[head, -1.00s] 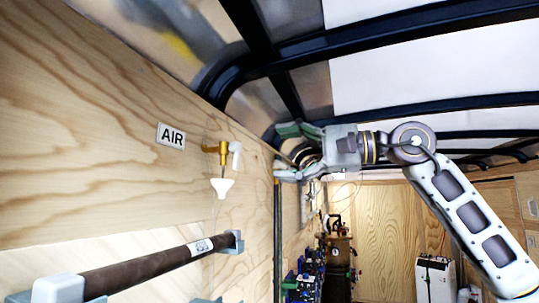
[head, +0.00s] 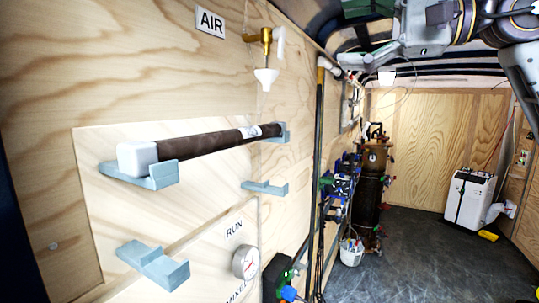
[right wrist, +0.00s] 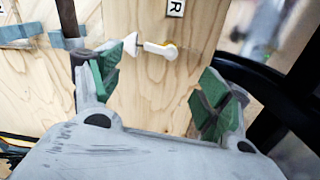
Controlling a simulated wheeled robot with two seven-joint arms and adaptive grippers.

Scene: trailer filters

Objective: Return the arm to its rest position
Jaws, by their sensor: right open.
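My right gripper (head: 358,38) is at the top of the head view, partly cut off by the upper edge, with my right arm coming in from the upper right. In the right wrist view the right gripper (right wrist: 160,92) has its two green-padded fingers wide apart with nothing between them. My left gripper is in neither view.
A dark brown filter tube (head: 210,143) lies across grey wall brackets (head: 160,175). A white unit (head: 468,198) stands at the back right. The dark floor (head: 420,260) is mostly clear.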

